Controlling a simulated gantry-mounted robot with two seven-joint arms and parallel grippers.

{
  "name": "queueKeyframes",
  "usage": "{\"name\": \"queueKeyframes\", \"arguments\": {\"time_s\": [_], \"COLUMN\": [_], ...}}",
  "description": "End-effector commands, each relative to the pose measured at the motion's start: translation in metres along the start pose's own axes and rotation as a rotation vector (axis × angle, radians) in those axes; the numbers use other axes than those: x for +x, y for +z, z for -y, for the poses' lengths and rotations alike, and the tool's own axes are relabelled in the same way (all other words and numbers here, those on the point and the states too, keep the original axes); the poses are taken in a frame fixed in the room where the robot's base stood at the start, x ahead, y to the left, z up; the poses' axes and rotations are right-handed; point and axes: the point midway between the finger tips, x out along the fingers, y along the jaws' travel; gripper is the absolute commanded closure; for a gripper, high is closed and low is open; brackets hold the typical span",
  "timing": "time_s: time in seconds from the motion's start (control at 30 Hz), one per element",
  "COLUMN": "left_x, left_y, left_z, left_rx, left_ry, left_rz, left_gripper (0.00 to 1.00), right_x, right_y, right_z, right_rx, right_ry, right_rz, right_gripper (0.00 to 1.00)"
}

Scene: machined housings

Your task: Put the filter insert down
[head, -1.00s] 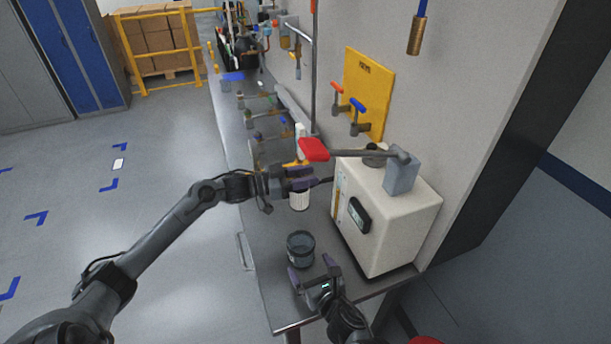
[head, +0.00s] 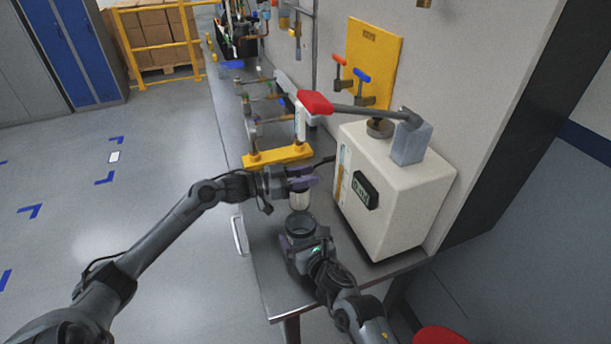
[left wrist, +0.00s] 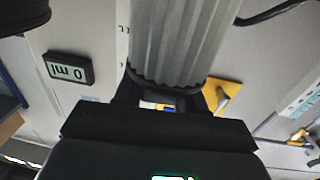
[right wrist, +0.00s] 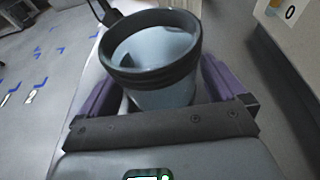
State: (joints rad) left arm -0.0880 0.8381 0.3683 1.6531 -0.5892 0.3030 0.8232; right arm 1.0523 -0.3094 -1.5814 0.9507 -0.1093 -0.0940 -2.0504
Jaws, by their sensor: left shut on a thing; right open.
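The filter insert, a pale ribbed cylinder (head: 299,201), hangs upright from my left gripper (head: 302,180), which is shut on its upper end. Its ribbed side fills the top middle of the left wrist view (left wrist: 182,38). A dark-rimmed, bluish clear bowl (head: 299,228) stands on the bench just below and in front of the insert. My right gripper (head: 302,243) is open at the bowl; the right wrist view shows its purple fingers on either side of the bowl (right wrist: 160,95). No insert shows inside the bowl.
A cream box (head: 400,215) with a small display stands right of the bowl. A red-handled lever (head: 316,102) reaches out above the bench. A yellow bracket (head: 278,156) with pipework is behind. The bench front (head: 285,290) is clear.

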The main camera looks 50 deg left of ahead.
Motion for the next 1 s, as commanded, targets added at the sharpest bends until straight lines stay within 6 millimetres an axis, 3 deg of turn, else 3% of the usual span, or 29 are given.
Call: {"name": "queueKeyframes", "arguments": {"time_s": [0.17,0.4,0.6,0.77,1.0], "left_x": [0.0,0.0,0.001,0.007,0.0], "left_y": [-0.001,-0.001,0.002,-0.03,-0.077], "left_z": [0.0,0.0,0.003,-0.011,-0.059], "left_rx": [0.0,0.0,0.0,0.006,0.005], "left_ry": [0.0,0.0,-0.028,-0.056,-0.092], "left_rz": [-0.001,-0.001,-0.001,-0.004,-0.001], "left_gripper": [1.0,1.0,1.0,1.0,1.0], "right_x": [0.0,0.0,0.0,0.0,0.0], "right_y": [0.0,0.0,0.0,0.0,0.0], "right_z": [0.0,0.0,0.0,0.0,0.0], "right_rx": [0.0,0.0,0.0,0.0,0.0], "right_ry": [0.0,0.001,0.001,0.001,0.001], "right_rz": [0.0,0.0,0.0,0.0,0.0], "right_gripper": [0.02,0.37,0.37,0.37,0.37]}}
